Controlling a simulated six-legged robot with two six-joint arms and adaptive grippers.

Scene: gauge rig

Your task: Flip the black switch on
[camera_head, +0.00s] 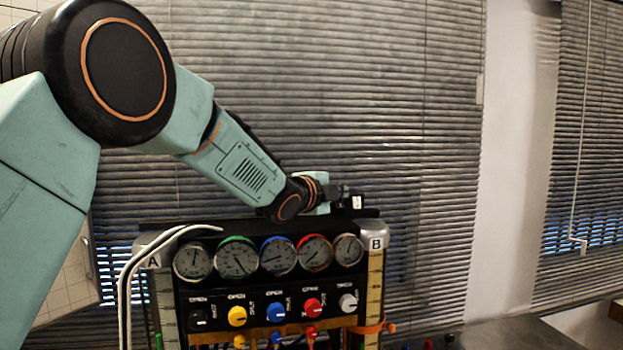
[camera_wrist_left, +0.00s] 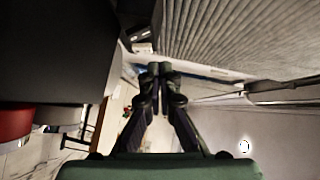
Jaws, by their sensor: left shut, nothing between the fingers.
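The gauge rig (camera_head: 225,291) stands at the lower middle of the head view. A black knob (camera_head: 197,318) sits at the left end of its knob row; I cannot tell whether it is the black switch. My left gripper (camera_head: 346,190) is above the rig's top right, partly hidden behind the wrist. In the left wrist view, the fingers of this gripper (camera_wrist_left: 159,70) are together, with nothing between them. A small black and white part (camera_head: 357,202) shows beside the gripper; I cannot tell what it is or whether they touch. The right gripper is not in view.
The rig has a row of gauges (camera_head: 237,258) above yellow (camera_head: 237,316), blue (camera_head: 276,312), red (camera_head: 312,308) and white (camera_head: 348,303) knobs. White hoses (camera_head: 124,290) curve along its left side. Blinds (camera_head: 420,130) hang behind.

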